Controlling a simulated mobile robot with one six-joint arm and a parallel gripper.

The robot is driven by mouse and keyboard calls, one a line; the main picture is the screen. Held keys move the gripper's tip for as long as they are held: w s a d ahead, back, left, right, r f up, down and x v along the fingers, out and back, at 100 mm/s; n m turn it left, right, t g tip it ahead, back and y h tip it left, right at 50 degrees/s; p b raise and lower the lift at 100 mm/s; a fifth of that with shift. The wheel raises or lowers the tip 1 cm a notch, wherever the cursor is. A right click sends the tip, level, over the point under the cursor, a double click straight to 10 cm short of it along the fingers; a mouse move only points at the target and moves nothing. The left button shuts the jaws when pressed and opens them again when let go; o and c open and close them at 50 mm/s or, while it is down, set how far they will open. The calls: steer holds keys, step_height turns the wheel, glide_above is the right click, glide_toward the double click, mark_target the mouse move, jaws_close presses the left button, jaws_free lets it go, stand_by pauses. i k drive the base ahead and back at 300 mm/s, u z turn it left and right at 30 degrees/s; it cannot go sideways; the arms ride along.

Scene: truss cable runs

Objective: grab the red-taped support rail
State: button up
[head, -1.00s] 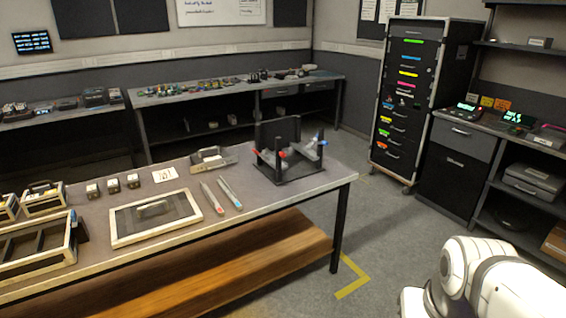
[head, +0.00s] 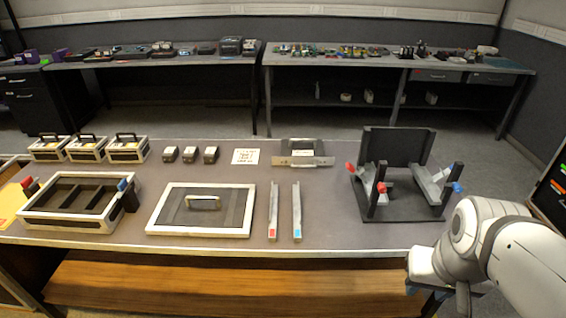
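The red-taped support rail (head: 273,207) is a thin pale metal strip lying on the workbench, with red tape at its near end. A matching rail with blue tape (head: 297,208) lies just to its right, roughly parallel and apart from it. My white arm reaches in at the lower right, right of both rails and clear of them. What seems to be part of my gripper (head: 462,300) shows as a dark piece below the arm at the bottom edge. Its fingers cannot be made out, and nothing held is visible.
A framed lid with a handle (head: 237,210) lies left of the rails. A black stand with red and blue clamps (head: 400,213) rises to their right, near my arm. A grey block with a metal plate (head: 304,160) sits behind. An open divided case (head: 55,222) is at left.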

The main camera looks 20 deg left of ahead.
mark_target(274, 196)
steer(key=u, duration=0.55)
steer(key=i, duration=0.9)
steer(key=u, duration=0.45)
steer(key=k, duration=0.95)
steer(key=u, duration=0.15)
steer(key=i, duration=0.95)
steer(key=z, duration=0.05)
